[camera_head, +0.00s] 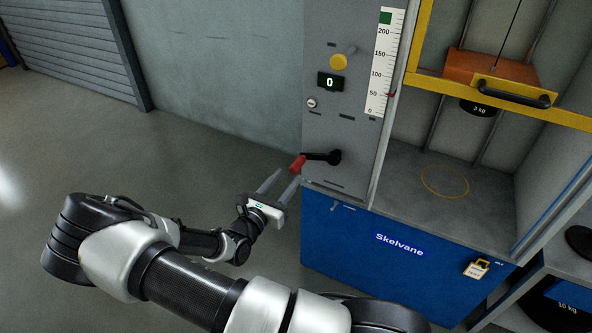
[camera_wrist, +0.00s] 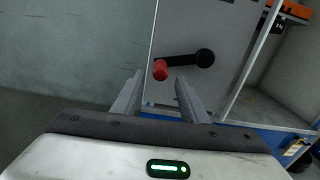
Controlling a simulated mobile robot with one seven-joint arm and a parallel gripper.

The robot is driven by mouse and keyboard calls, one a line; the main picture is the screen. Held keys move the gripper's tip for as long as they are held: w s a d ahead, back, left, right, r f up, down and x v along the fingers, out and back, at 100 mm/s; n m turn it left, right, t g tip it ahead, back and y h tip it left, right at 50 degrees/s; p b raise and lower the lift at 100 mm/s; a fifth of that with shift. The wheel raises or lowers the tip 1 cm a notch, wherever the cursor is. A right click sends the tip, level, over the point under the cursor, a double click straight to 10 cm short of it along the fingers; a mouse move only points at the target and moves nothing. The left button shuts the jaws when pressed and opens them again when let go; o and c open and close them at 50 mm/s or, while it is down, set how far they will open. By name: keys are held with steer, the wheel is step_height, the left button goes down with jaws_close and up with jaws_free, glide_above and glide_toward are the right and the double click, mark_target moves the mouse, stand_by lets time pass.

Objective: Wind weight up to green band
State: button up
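A black crank arm (camera_head: 322,157) with a red handle (camera_head: 297,164) sits on the front of the grey machine panel, the handle pointing left. My gripper (camera_head: 289,176) is open, close in front of the handle. In the wrist view the red handle (camera_wrist: 160,69) shows between and just beyond my fingertips (camera_wrist: 159,80). I cannot tell whether they touch it. The black weight (camera_head: 478,107) hangs under an orange block (camera_head: 490,68) on a cable, behind a yellow-framed guard. The white scale (camera_head: 383,70) has a green band (camera_head: 385,17) at its top. A red pointer (camera_head: 390,95) stands near 50.
A yellow button (camera_head: 339,62) and a display reading 0 (camera_head: 330,82) are on the panel above the crank. The blue base cabinet (camera_head: 350,240) lies below. A yellow circle (camera_head: 445,182) marks the machine floor. Open floor lies to the left.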

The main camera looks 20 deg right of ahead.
mark_target(292, 172)
steer(key=b+x, duration=0.1)
steer(key=x, duration=0.5)
steer(key=shift+w+d, duration=0.15)
steer(key=shift+d, duration=0.1)
jaws_close()
